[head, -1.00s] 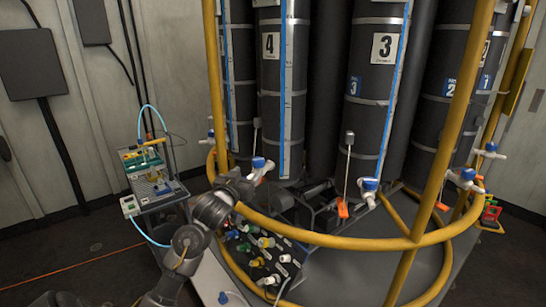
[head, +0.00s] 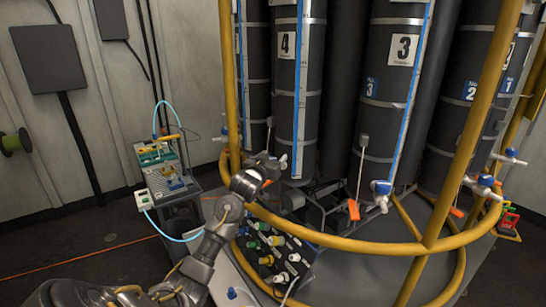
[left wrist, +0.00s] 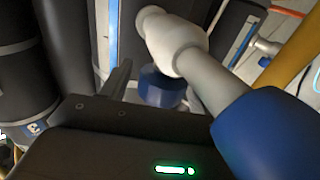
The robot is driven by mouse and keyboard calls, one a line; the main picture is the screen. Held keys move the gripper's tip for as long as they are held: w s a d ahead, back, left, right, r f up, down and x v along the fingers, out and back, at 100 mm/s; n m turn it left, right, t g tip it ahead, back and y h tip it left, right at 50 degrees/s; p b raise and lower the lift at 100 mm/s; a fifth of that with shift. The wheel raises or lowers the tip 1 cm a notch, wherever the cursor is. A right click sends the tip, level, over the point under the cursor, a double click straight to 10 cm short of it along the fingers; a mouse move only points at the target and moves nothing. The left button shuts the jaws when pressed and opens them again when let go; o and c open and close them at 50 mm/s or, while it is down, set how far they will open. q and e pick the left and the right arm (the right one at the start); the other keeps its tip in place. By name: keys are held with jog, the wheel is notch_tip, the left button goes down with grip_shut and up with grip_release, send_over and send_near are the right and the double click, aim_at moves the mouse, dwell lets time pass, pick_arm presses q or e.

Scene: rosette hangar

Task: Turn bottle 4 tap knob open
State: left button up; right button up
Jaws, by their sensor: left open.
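Bottle 4 (head: 287,90) is a dark cylinder with a "4" label and a blue stripe. Its tap (head: 283,162) has a white part showing just past my gripper in the head view; the rest is hidden. In the left wrist view the white tap body (left wrist: 180,40) crosses close up, with a small blue part (left wrist: 163,90) below its round end and a large blue part (left wrist: 265,130) nearer the camera. My left gripper (head: 268,168) is open at the tap. One dark finger shows beside the small blue part; contact cannot be told. My right gripper is out of view.
A yellow tubular rail (head: 340,242) curves around the bottles, with uprights (head: 231,80) close to my left arm. Bottle 3's tap (head: 382,190) is to the right. A panel of coloured fittings (head: 275,250) lies below. A small equipment cart (head: 165,180) stands left.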

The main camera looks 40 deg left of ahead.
pick_arm(q)
jog(key=shift+w+a, duration=0.1)
jog(key=shift+w, duration=0.2)
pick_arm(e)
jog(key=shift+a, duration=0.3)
pick_arm(q)
jog(key=c, duration=1)
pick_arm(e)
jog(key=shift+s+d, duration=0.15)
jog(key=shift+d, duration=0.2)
